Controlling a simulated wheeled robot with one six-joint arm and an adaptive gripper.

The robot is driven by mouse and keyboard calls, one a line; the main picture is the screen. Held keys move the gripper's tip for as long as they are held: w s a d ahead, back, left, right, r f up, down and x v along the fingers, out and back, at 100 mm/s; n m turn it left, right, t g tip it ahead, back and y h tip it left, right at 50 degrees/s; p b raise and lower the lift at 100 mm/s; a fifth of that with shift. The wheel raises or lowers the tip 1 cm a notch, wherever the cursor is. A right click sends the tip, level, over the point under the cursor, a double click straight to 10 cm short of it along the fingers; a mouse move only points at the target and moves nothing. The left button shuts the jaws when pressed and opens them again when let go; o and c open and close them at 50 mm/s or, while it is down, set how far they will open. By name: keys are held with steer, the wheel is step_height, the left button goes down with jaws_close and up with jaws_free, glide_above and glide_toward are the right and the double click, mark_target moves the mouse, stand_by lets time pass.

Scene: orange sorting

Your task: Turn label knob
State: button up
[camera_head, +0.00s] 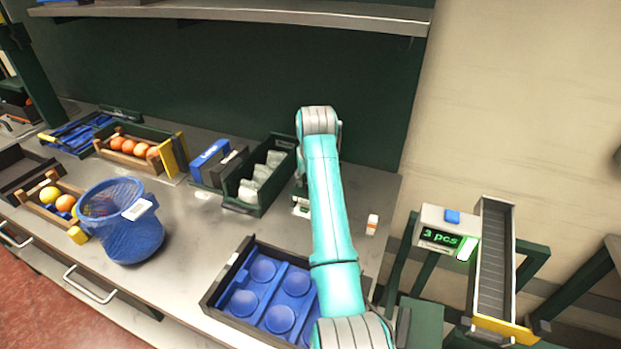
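A pale counter box (436,222) stands at the right on a dark green frame. Its display reads "3 pcs" in green. A small blue piece (452,216) sits on its top, which looks like the knob. A bright white-green patch (466,248) shows at its right side, perhaps a label. My teal arm rises from the bottom middle and bends at a grey joint over the bench. My gripper is hidden behind the arm, so its fingers do not show. The arm is well left of the counter box, apart from it.
A grey conveyor chute (492,255) adjoins the counter box. A shelf (250,12) crosses above.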

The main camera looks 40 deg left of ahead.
steer(key=m+h, duration=0.1)
steer(key=m, duration=0.2)
steer(key=m+t+h, duration=0.1)
steer(key=m, duration=0.2)
steer(key=m+h, duration=0.1)
steer(key=m, duration=0.3)
steer(key=shift+m+h, duration=0.9)
steer(key=shift+m, duration=0.7)
steer(key=o, duration=1.1)
steer(key=shift+o, duration=0.2)
steer(key=v, duration=1.2)
steer(key=shift+w, duration=0.1)
